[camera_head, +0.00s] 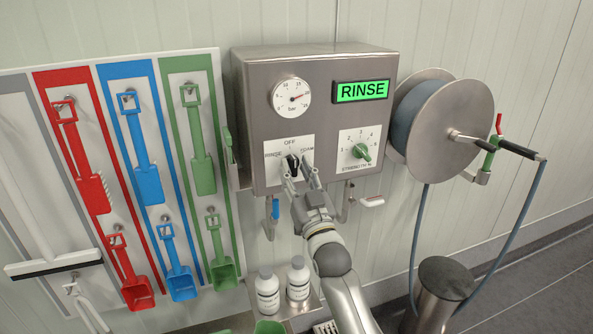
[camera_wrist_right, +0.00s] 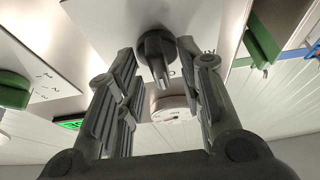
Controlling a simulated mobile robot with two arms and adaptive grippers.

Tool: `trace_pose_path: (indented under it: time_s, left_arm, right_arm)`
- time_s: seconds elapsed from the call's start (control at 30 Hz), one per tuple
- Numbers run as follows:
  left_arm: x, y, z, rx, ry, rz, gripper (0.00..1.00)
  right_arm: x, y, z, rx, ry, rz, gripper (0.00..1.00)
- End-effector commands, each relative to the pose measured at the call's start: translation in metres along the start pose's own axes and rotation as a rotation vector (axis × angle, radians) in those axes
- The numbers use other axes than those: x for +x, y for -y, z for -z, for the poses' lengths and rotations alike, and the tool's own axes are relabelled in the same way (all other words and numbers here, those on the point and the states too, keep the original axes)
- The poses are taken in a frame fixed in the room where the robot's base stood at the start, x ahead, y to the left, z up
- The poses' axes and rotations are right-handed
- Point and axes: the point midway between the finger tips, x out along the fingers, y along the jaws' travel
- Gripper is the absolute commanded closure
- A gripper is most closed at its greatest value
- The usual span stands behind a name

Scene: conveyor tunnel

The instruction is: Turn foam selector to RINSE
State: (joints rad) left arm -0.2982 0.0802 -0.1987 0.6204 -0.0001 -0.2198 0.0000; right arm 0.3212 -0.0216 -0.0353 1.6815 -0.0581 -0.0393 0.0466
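The foam selector (camera_head: 293,164) is a black knob on a white plate on the front of the steel control box, with RINSE, OFF and FOAM printed around it. The display (camera_head: 362,91) on the box is lit green and reads RINSE. My right gripper (camera_head: 297,168) is at the knob, one finger on each side. In the right wrist view the knob (camera_wrist_right: 156,55) stands between the parted fingers, with a gap to the left finger; contact on the right is unclear. My left gripper is not in view.
A pressure gauge (camera_head: 291,97) and a green strength knob (camera_head: 362,152) are on the same box. Valve handles hang below it. A hose reel (camera_head: 440,125) is at right, a tool board (camera_head: 225,75) at left, and white bottles (camera_head: 298,278) stand below.

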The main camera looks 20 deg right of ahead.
Motion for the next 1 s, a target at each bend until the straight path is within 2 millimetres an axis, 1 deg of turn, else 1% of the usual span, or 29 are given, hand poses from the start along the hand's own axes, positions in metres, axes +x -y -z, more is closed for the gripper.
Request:
trace_pose_path:
  time_s: [0.2,0.4,0.47,0.5,0.77,1.0]
  left_arm:
    - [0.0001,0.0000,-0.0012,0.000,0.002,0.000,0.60]
    - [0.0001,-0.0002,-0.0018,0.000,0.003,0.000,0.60]
    - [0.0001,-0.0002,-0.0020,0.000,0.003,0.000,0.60]
    - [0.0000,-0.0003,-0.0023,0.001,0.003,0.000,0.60]
    - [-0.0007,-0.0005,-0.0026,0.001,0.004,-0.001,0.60]
    - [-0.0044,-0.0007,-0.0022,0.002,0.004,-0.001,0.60]
  right_arm:
    - [0.0000,0.0001,-0.0004,0.000,0.000,0.000,0.65]
    - [-0.0001,0.0001,-0.0003,0.001,0.000,0.000,0.91]
    - [-0.0001,0.0001,-0.0003,0.000,0.000,0.000,0.99]
    - [-0.0001,0.0001,-0.0002,0.000,0.000,0.000,1.00]
    - [0.0002,-0.0002,0.0006,-0.011,-0.001,0.005,1.00]
    - [0.0008,-0.0012,0.0016,-0.097,-0.002,0.040,1.00]
